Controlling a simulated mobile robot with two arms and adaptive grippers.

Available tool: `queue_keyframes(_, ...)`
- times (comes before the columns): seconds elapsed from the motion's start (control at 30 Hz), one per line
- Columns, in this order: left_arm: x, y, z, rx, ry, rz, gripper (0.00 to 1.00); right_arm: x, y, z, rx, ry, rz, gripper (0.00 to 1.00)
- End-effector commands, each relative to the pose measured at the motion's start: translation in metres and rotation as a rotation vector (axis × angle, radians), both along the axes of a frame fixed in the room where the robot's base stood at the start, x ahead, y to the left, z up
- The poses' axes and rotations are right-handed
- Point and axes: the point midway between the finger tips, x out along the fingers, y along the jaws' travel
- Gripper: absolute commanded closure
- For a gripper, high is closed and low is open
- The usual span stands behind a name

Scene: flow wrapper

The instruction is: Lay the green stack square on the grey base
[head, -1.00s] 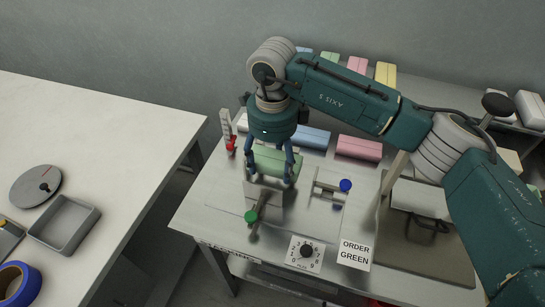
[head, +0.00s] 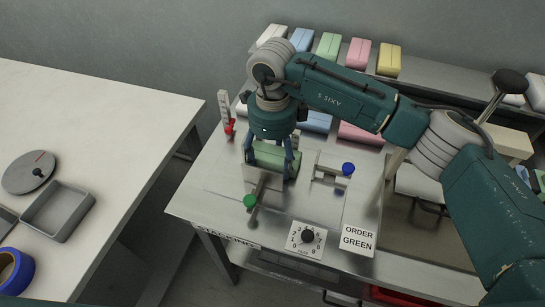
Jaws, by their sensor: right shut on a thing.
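The green stack (head: 269,158) is between the fingers of my right gripper (head: 272,170), which is shut on it. The fingers reach down on either side of it, over the steel bench. The grey base (head: 256,177) shows just in front of the stack, beside a bar with a green knob (head: 250,201). The stack's lower edge is close to the base; I cannot tell whether they touch or whether the stack is square. My left gripper is not in view.
A small fixture with a blue knob (head: 348,169) stands right of the stack. A red-marked upright scale (head: 226,113) stands at left. A dial (head: 307,236) and an "ORDER GREEN" card (head: 357,238) are at the front. Coloured stacks, including a pink one (head: 360,134), lie behind.

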Motion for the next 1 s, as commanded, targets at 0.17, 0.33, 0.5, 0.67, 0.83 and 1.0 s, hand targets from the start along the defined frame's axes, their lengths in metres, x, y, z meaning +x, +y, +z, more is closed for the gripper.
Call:
queue_keyframes(0.17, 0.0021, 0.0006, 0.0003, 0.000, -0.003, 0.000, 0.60, 0.0000, -0.0002, 0.0001, 0.000, 0.000, 0.000, 0.54)
queue_keyframes(0.33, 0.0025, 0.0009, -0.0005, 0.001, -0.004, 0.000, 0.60, 0.0000, -0.0002, -0.0007, 0.000, 0.000, 0.000, 0.54)
queue_keyframes(0.5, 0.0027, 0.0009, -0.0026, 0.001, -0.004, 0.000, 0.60, 0.0000, -0.0002, -0.0026, 0.000, 0.000, 0.000, 0.54)
queue_keyframes(0.67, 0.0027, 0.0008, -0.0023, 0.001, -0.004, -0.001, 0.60, 0.0001, -0.0001, -0.0023, 0.000, 0.000, 0.000, 0.23)
queue_keyframes(0.83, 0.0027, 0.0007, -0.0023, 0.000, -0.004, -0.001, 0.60, 0.0000, -0.0002, -0.0024, 0.000, 0.000, 0.000, 0.13)
queue_keyframes(1.0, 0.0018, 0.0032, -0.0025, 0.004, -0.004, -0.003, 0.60, 0.0000, -0.0002, -0.0021, 0.000, 0.000, 0.000, 0.13)
